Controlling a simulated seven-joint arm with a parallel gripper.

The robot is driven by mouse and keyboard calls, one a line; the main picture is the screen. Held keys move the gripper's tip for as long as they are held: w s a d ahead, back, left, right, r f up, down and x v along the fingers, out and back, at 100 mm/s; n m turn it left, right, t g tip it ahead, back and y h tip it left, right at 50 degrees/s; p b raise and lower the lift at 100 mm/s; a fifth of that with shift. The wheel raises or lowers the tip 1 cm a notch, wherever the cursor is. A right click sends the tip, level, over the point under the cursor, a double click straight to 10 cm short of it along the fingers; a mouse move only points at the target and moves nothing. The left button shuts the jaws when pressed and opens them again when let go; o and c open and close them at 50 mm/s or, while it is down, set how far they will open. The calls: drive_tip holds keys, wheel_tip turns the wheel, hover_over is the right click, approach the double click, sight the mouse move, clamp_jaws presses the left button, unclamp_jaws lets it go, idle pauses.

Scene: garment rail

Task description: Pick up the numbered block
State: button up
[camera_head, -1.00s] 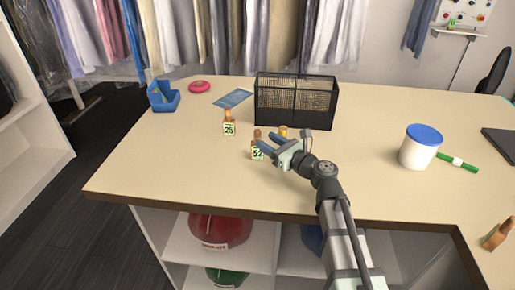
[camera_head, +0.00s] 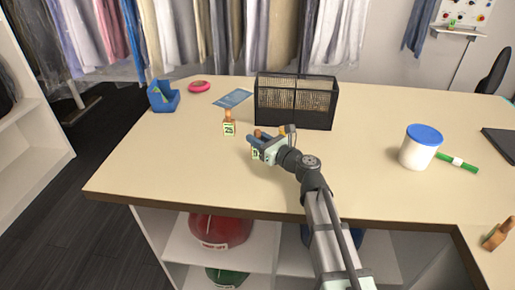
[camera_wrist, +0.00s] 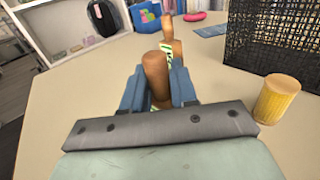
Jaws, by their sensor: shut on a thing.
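A numbered block (camera_wrist: 155,72) with a brown rounded top and a green-and-white label stands between the blue fingers of my gripper (camera_wrist: 157,90). The fingers are shut on it. In the head view my gripper (camera_head: 258,143) covers most of this block, and only part of its label (camera_head: 255,154) shows below the fingers. A second block (camera_head: 229,124), labelled 25, stands apart on the table to the left and farther back. It also shows beyond the held block in the wrist view (camera_wrist: 168,30).
A yellow cylinder (camera_wrist: 277,98) stands close to the right of my gripper. A black wire basket (camera_head: 296,108) is behind. A blue bin (camera_head: 163,98), pink ring (camera_head: 199,86) and blue card (camera_head: 233,98) lie back left.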

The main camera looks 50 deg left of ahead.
clamp_jaws()
drive_tip(key=shift+r, duration=5.05)
